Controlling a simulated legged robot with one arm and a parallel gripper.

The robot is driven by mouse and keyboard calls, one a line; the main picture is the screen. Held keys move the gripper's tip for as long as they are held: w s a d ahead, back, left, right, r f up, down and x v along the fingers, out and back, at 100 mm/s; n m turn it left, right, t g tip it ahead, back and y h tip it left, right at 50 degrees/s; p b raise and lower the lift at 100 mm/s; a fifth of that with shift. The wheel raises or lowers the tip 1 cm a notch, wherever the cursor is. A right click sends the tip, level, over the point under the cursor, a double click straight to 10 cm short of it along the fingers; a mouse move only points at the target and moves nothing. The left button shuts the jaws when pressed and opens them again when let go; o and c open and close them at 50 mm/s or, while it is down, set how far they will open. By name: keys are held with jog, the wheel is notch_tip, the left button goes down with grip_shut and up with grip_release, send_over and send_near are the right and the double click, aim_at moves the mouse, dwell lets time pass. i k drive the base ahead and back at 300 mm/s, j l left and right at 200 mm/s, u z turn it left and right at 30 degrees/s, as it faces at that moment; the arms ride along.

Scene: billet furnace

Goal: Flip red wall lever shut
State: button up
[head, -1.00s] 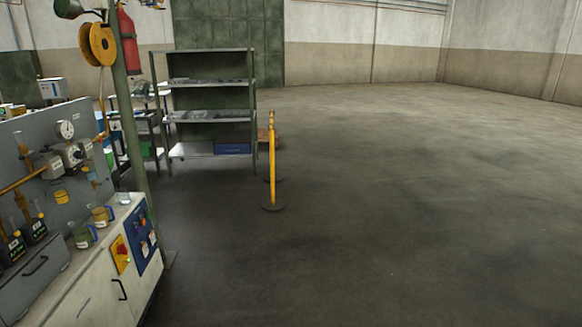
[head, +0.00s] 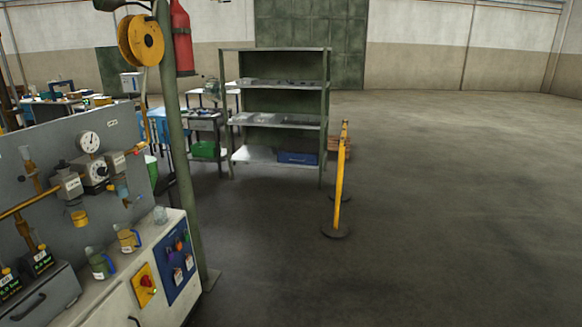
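I cannot make out a red wall lever in the head view. A red knob on a yellow plate (head: 146,285) sits on the front of the workbench cabinet at the lower left. It looks like a rotary switch, and I cannot tell whether it is the task's lever. The grey panel (head: 100,130) above the bench carries a round gauge (head: 89,142), valve blocks and an orange pipe, with a small red part at its right end. My gripper is not in view.
A green post (head: 177,130) holds a yellow reel (head: 141,40) and a red extinguisher (head: 182,38). A metal shelf (head: 278,122) stands behind. A yellow barrier post (head: 340,185) stands on the floor in front of its right side. The floor (head: 460,220) to the right is clear.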

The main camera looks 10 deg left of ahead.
aim_at(136, 153)
jog(key=i+j+u, duration=0.2)
jog(key=i+u, duration=1)
jog(key=i+j+u, duration=0.15)
jog(key=i+j, duration=0.5)
